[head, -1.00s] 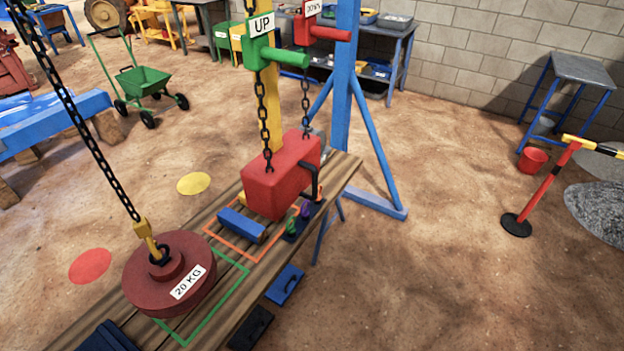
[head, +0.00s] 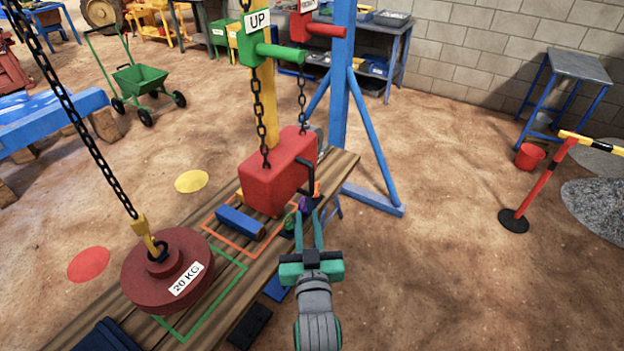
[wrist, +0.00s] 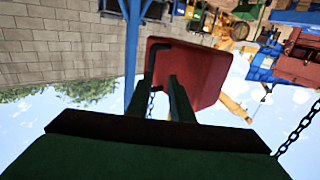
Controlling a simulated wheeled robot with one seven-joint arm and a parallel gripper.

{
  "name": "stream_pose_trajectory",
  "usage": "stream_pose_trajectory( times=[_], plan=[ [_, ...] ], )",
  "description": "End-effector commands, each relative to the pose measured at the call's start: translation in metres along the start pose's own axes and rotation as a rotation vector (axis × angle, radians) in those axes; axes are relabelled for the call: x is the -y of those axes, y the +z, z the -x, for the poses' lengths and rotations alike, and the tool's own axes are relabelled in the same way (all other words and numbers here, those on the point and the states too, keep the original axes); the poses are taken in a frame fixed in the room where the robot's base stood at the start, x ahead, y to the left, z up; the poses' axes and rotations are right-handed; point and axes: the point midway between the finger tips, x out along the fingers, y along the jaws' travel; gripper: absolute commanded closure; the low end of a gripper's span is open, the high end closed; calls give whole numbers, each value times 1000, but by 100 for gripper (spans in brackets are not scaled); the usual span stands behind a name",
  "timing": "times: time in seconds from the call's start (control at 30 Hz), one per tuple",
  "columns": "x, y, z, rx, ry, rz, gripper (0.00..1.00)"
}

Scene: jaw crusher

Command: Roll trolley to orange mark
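A red block (head: 272,180) with a black side handle hangs by chains over the plank bench; whether it is the trolley I cannot tell. It also shows in the wrist view (wrist: 195,72). A green wheeled cart (head: 142,80) stands on the floor at the back left. An orange square outline (head: 222,238) is marked on the bench, with a blue bar lying across it. My gripper (head: 309,216) is in front of the block's handle side, its fingers apart and seemingly empty. Contact with the handle cannot be made out.
A dark red 20 KG weight (head: 166,270) hangs by a chain over a green outline. Green UP (head: 266,50) and red (head: 318,30) handles are above the block. A blue post (head: 343,80) with braces stands behind. Open floor lies to the right.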

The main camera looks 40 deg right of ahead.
Motion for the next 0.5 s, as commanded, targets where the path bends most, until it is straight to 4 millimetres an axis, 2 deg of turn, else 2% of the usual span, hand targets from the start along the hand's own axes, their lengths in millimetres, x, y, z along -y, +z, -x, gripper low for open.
stream_pose_trajectory(
  times=[0.03,0.13,0.37,0.5],
  plan=[
    [-7,-10,-6,-9,13,-1,80],
    [-15,-19,-12,-12,26,-2,80],
    [-19,-23,-28,-13,33,-3,80],
    [-19,-24,-50,-13,32,-3,80]
  ],
)
